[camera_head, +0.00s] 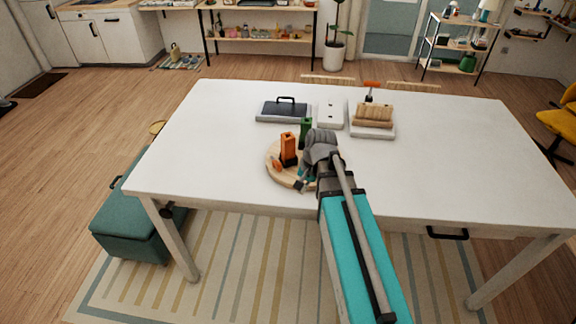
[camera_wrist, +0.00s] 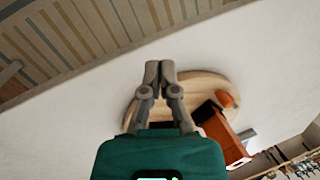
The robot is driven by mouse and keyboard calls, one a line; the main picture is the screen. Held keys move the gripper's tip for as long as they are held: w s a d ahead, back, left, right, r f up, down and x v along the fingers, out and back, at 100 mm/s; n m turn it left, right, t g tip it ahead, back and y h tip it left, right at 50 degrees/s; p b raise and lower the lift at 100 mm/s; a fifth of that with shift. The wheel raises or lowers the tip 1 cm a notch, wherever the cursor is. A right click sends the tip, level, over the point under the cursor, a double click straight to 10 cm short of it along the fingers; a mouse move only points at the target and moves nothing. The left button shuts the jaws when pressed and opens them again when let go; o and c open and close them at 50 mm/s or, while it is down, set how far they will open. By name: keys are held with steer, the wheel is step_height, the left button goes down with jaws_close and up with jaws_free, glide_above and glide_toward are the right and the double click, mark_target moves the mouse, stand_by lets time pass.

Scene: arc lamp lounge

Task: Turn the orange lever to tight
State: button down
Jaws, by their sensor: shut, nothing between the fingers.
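A round wooden board (camera_head: 272,172) lies near the front edge of the white table; it also shows in the wrist view (camera_wrist: 212,84). On it stands an upright orange lever (camera_head: 289,146) with a dark base and a rounded orange end low at its front. In the wrist view the orange lever (camera_wrist: 222,138) is right of my fingers, with its rounded end (camera_wrist: 227,100) above. A green upright piece (camera_head: 306,130) stands behind it, partly hidden by my arm. My gripper (camera_head: 300,185) is shut and empty over the board's front, beside the lever; its fingertips (camera_wrist: 160,66) meet. No tight mark is readable.
Behind the board are a dark case with a handle (camera_head: 284,110), a white box (camera_head: 331,115) and a white tray (camera_head: 390,131) with a wooden block (camera_head: 374,114). An orange-topped item (camera_head: 372,85) stands at the back. The table's (camera_head: 450,165) right side is clear.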

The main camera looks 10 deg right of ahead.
mark_target(275, 162)
steer(key=w+d+r+m+t+y+b, duration=0.1)
steer(key=w+d+m+y, duration=0.1)
steer(key=w+m, duration=0.5)
steer(key=w+d+r+m+t+y+b, duration=0.1)
steer(key=w+d+m+y, duration=0.2)
steer(key=w+m, duration=0.4)
steer(key=shift+w+d+r+y, duration=0.25)
steer(key=shift+d+r+y, duration=0.05)
steer(key=shift+d+y, duration=0.1)
steer(key=shift+a+f, duration=0.1)
steer(key=b+x, duration=0.5)
steer(key=x, duration=0.2)
steer(key=shift+a+f+b, duration=0.1)
steer(key=shift+f+b, duration=0.15)
steer(key=shift+b, duration=0.15)
steer(key=shift+b+x, duration=0.7)
steer(key=shift+x, duration=0.5)
steer(key=shift+r+m, duration=0.1)
steer(key=shift+m, duration=0.3)
steer(key=shift+t, duration=0.3)
